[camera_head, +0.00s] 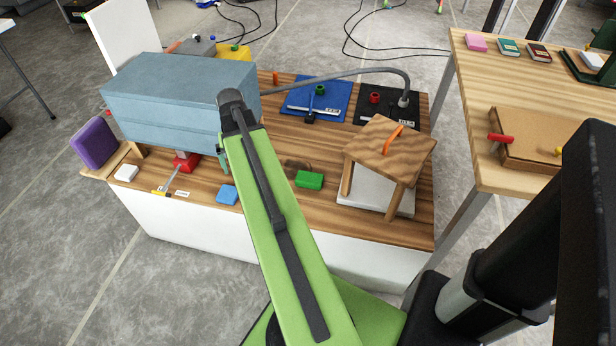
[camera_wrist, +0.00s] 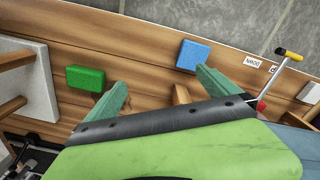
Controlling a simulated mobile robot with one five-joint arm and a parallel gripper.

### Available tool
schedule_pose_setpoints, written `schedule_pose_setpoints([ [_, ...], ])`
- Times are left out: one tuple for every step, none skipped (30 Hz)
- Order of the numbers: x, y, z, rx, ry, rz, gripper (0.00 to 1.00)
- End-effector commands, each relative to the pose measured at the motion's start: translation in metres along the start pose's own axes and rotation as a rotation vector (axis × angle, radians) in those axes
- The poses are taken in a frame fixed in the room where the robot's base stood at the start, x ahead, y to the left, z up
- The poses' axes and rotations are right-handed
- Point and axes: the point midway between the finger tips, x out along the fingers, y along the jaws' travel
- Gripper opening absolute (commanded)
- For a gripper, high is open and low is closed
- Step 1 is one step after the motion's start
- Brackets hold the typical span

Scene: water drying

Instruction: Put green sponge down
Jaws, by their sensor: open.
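The green sponge (camera_head: 309,180) lies flat on the wooden tabletop, near its front edge. It also shows in the wrist view (camera_wrist: 85,78), beside the left fingertip and apart from it. My gripper (camera_wrist: 163,88) is open, with nothing between its green fingers, above the table. In the head view my arm hides most of the gripper; only a green part shows beside the arm's end.
A blue sponge (camera_head: 227,195) lies left of my arm, and in the wrist view (camera_wrist: 193,55) near the right finger. A small wooden stool (camera_head: 390,150) stands right of the green sponge. A blue-grey box (camera_head: 165,95) stands at the left. Blue (camera_head: 300,104) and black mats lie behind.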

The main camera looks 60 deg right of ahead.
Motion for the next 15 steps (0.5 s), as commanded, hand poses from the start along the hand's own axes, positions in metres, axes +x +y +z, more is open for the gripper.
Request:
schedule_pose_setpoints([
  [-0.013, 0.051, -0.013, 0.109, 0.0, 0.0, 1.0],
  [-0.016, 0.078, -0.017, 0.166, 0.0, 0.0, 1.0],
  [-0.02, 0.11, -0.02, 0.234, 0.0, 0.0, 1.0],
  [-0.022, 0.132, -0.021, 0.28, 0.0, 0.0, 1.0],
  [-0.024, 0.151, -0.021, 0.322, 0.0, 0.0, 1.0],
  [-0.026, 0.173, -0.02, 0.369, 0.0, -0.001, 1.0],
  [-0.028, 0.188, -0.019, 0.398, 0.0, -0.001, 1.0],
  [-0.028, 0.199, -0.018, 0.423, 0.0, -0.001, 1.0],
  [-0.029, 0.211, -0.017, 0.449, 0.0, -0.001, 1.0],
  [-0.029, 0.217, -0.016, 0.462, 0.0, -0.001, 1.0],
  [-0.029, 0.222, -0.015, 0.473, 0.0, -0.001, 1.0],
  [-0.029, 0.226, -0.014, 0.481, 0.0, 0.0, 1.0],
  [-0.029, 0.227, -0.014, 0.484, 0.0, 0.0, 1.0],
  [-0.029, 0.228, -0.014, 0.485, 0.0, 0.0, 1.0],
  [-0.028, 0.227, -0.014, 0.484, 0.0, 0.0, 1.0],
])
